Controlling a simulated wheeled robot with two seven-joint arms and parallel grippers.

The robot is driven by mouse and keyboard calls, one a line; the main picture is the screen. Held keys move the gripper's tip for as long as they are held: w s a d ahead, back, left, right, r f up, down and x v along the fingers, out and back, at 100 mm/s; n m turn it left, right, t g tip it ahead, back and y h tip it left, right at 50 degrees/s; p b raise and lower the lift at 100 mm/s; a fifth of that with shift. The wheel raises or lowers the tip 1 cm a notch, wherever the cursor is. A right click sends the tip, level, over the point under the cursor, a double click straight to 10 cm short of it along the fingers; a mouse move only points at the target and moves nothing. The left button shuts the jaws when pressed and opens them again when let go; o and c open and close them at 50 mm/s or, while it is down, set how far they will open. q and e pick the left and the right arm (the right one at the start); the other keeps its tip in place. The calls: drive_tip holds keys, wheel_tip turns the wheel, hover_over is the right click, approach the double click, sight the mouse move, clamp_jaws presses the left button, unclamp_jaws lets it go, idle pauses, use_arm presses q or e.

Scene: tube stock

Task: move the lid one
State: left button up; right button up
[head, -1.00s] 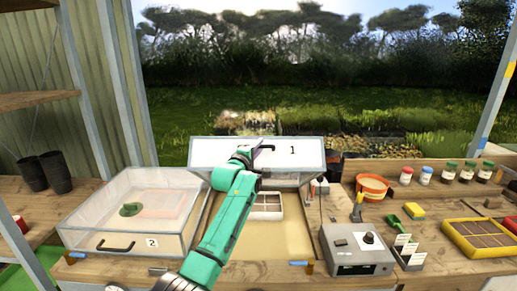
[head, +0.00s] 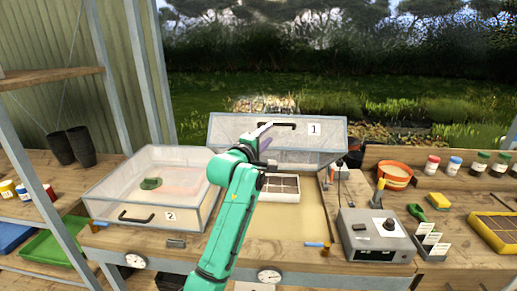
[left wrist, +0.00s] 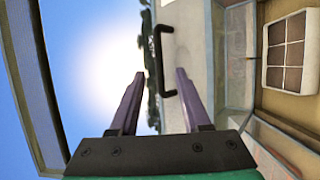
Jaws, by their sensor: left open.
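Lid one (head: 230,128) is a clear framed lid with a "1" label and a dark handle (head: 277,125). It stands raised at the back of its open box (head: 305,222). My left gripper (head: 265,133) is open in front of the lid, at the left end of the handle in the head view. In the left wrist view the handle (left wrist: 156,62) lies just beyond and between the open fingertips (left wrist: 160,76), and no grip on it shows. My right gripper is out of view.
A closed clear box with a "2" label (head: 170,216) stands to the left. A seed tray (head: 280,187) sits inside the open box. A grey control unit (head: 376,235), an orange pot (head: 395,174) and a yellow-rimmed tray (head: 490,233) stand to the right.

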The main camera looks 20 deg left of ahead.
use_arm(q)
drive_tip(key=s, duration=0.3)
drive_tip(key=s+b, duration=0.1)
drive_tip(key=s, duration=0.1)
drive_tip(key=shift+s+a+f, duration=0.1)
drive_tip(key=shift+s+a, duration=0.1)
drive_tip(key=shift+a, duration=0.2)
